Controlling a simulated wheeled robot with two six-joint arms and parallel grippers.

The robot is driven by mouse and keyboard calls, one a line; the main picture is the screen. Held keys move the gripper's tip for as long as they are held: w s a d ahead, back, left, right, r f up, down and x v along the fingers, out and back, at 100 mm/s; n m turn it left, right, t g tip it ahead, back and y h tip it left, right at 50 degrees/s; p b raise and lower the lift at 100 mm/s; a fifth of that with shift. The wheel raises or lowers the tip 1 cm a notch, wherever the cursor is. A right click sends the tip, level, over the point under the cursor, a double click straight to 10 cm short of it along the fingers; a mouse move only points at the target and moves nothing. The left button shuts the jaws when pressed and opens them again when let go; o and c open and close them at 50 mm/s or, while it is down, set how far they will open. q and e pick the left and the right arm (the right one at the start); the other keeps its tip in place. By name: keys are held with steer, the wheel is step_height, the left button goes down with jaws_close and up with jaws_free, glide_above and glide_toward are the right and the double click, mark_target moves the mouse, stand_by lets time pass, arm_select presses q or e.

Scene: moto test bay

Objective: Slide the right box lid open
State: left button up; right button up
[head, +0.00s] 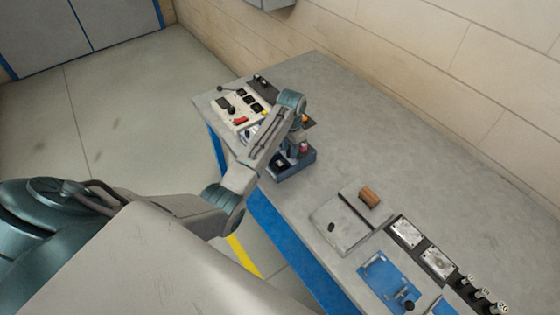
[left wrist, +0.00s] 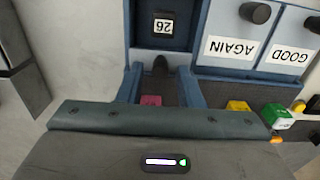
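A flat grey box lid (head: 341,224) with a small dark knob lies on the bench, right of centre in the head view. A brown cylinder (head: 369,197) lies beside its far edge. I cannot tell for sure whether this is the right box, or how far its lid stands open. My left gripper (head: 295,146) is far from it, up and to the left, over a blue fixture (head: 297,166). In the left wrist view its two fingers (left wrist: 160,82) stand apart, with a dark peg and a pink block showing between them. My right gripper is not in view.
A white switch panel (head: 232,107) stands at the bench's far left end. Blue plates (head: 381,277) and a dark strip (head: 437,263) with metal plates and knobs lie at lower right. The bench (head: 345,125) is clear towards the wall.

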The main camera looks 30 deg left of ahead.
mark_target(289, 151)
arm_select(q)
step_height(289, 151, up, 3)
steer(key=p, duration=0.2)
steer(key=shift+p, duration=0.4)
steer(key=shift+r+b, duration=0.1)
steer(key=shift+b, duration=0.3)
steer(key=shift+r, duration=1.85)
